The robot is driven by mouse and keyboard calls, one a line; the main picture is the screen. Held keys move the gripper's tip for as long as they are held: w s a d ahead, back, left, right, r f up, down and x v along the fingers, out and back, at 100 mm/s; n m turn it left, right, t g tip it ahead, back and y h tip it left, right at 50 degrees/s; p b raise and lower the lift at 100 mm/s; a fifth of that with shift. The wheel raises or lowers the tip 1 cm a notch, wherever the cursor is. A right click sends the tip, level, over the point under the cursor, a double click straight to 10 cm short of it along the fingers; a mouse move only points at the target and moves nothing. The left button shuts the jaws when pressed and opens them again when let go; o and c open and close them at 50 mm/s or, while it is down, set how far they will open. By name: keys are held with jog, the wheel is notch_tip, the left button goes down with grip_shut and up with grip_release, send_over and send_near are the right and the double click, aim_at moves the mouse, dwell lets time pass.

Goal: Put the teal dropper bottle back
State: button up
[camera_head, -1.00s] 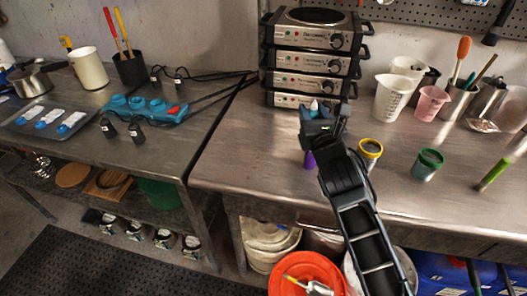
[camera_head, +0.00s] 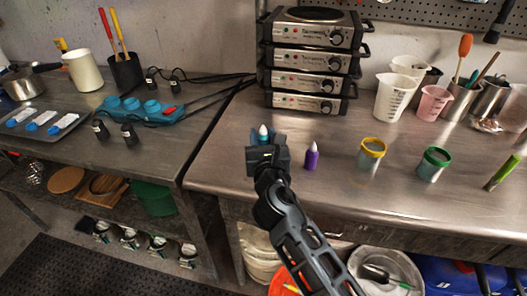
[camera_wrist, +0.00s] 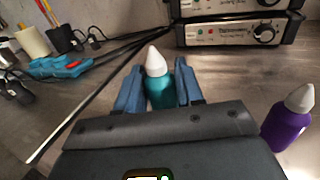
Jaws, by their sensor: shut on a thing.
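The teal dropper bottle (camera_wrist: 160,88) has a white pointed cap and stands upright between the blue fingers of my gripper (camera_wrist: 158,90) in the wrist view. My gripper (camera_head: 264,140) is shut on it. In the head view the bottle's white tip (camera_head: 264,131) shows above the gripper, near the left front part of the right-hand steel table (camera_head: 222,165). Whether its base touches the table is hidden. A purple dropper bottle (camera_head: 311,156) with a white cap stands upright just right of my gripper, apart from it; it also shows in the wrist view (camera_wrist: 287,122).
A stack of hot plates (camera_head: 312,60) stands behind my gripper. A yellow-rimmed jar (camera_head: 371,157) and a green-rimmed jar (camera_head: 433,165) stand to the right. A blue power strip (camera_head: 142,109) lies on the left table, across a gap. The steel left of my gripper is clear.

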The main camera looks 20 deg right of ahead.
jog(key=shift+f+b, duration=0.55)
jog(key=shift+f, duration=1.2)
jog(key=shift+f, duration=0.1)
jog(key=shift+f, duration=0.15)
jog(key=o, duration=1)
jog(key=shift+r, duration=0.3)
jog(key=b+v, duration=0.1)
jog(key=v, duration=1.1)
